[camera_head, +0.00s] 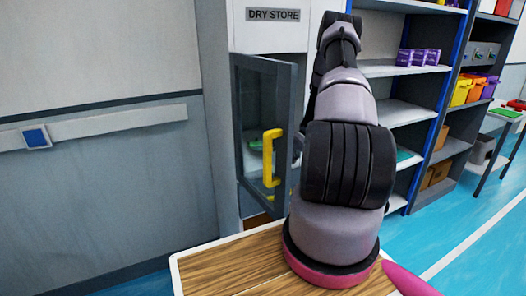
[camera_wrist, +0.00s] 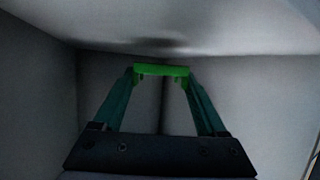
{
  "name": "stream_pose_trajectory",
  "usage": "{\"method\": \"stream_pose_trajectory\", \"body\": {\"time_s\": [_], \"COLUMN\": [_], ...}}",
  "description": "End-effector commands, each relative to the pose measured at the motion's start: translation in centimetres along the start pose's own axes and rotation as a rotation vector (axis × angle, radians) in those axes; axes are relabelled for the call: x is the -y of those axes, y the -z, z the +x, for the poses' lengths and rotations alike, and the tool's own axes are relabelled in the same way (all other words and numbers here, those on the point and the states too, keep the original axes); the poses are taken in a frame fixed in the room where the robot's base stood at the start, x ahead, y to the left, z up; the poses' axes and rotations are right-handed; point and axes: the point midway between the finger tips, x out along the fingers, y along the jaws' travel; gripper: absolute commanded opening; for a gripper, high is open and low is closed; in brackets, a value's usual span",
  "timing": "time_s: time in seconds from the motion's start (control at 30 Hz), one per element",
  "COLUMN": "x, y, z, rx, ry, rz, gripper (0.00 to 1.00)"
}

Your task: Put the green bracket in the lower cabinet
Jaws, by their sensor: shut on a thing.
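The green bracket (camera_wrist: 162,71) is between the fingertips of my gripper (camera_wrist: 161,78) in the wrist view, and the gripper is shut on it. Pale walls and a pale surface surround it there, like the inside of a cabinet. In the head view the cabinet under the "DRY STORE" label has its glass door (camera_head: 265,130) open, with a yellow handle (camera_head: 271,157). A bit of green (camera_head: 256,143) shows through the glass inside. My arm covers most of the opening and hides my gripper in the head view. Whether the bracket touches a cabinet surface cannot be told.
A wooden-topped surface (camera_head: 225,272) lies in front, below my arm. Shelving with purple boxes (camera_head: 418,57) stands behind and to the right. Yellow bins (camera_head: 462,92) stand further right. The blue floor (camera_head: 455,222) at right is clear. The open door stands close to the left of my arm.

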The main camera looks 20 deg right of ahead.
Motion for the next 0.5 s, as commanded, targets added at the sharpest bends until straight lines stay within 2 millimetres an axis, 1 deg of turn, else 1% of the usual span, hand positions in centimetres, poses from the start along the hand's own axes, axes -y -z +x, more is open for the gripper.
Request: {"method": "stream_pose_trajectory", "body": {"time_s": [0.03,0.13,0.5], "x": [0.1,0.0,0.0], "y": [-0.9,-2.2,-2.6], "z": [0.4,0.9,1.0], "rx": [0.002,0.003,0.001], "ry": [0.001,0.0,0.0], "rz": [0.003,0.002,0.001], "gripper": [0.2,0.2,0.2]}}
